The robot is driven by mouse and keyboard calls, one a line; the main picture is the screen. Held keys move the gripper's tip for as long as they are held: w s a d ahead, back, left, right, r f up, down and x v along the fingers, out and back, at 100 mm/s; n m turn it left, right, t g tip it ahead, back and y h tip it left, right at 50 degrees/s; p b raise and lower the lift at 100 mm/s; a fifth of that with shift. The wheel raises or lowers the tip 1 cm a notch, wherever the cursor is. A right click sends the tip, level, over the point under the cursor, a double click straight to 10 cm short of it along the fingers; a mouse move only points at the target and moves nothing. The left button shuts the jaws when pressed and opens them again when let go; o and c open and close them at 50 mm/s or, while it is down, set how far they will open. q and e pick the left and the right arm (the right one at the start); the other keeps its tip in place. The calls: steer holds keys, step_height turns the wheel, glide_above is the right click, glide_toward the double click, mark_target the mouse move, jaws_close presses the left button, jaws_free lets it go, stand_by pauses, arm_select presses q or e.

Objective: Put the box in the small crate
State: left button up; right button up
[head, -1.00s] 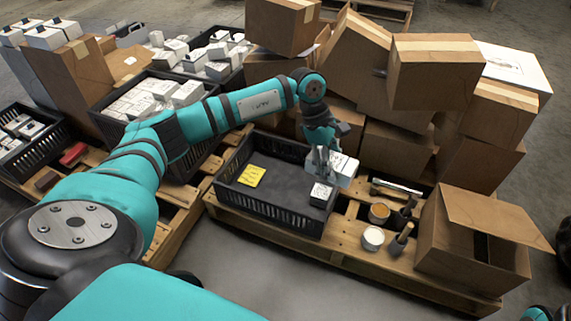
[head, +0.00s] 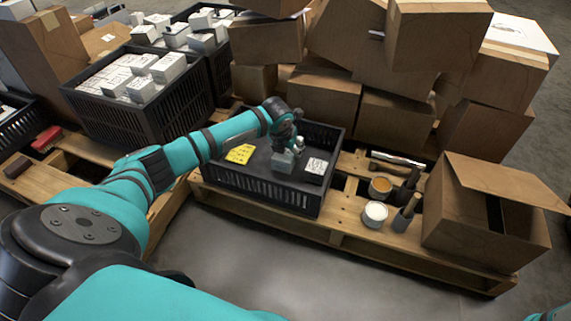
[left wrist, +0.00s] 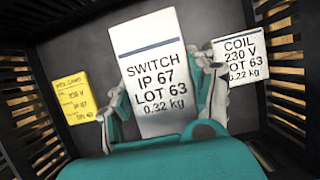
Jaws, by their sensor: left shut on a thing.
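My left gripper (head: 287,148) is down inside the small black crate (head: 262,190). It is shut on a pale box (head: 284,161). In the left wrist view the fingers (left wrist: 162,112) grip both sides of this box (left wrist: 150,60), whose white label reads SWITCH IP 67 LOT 63 0.32 kg. The held box is between a yellow label or flat item (head: 240,153) on its left and a white COIL box (head: 316,166) on its right, apart from both. I cannot tell whether it touches the crate floor. My right gripper is not in view.
The crate stands on a wooden pallet (head: 340,225). Right of it are an open tin (head: 380,187), a white-topped tin (head: 375,213) and an open carton (head: 470,235). Stacked cartons (head: 395,120) rise close behind. A larger crate (head: 140,120) of white boxes stands at the left.

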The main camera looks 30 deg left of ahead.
arm_select(q)
step_height(320, 180, down, 5)
steer(key=b, duration=0.2)
steer(key=shift+w+r+b, duration=0.1)
steer(key=shift+r+b, duration=0.1)
steer(key=shift+b, duration=0.2)
steer(key=shift+r, duration=0.15)
steer(key=o, duration=1.5)
steer(key=shift+c, duration=0.2)
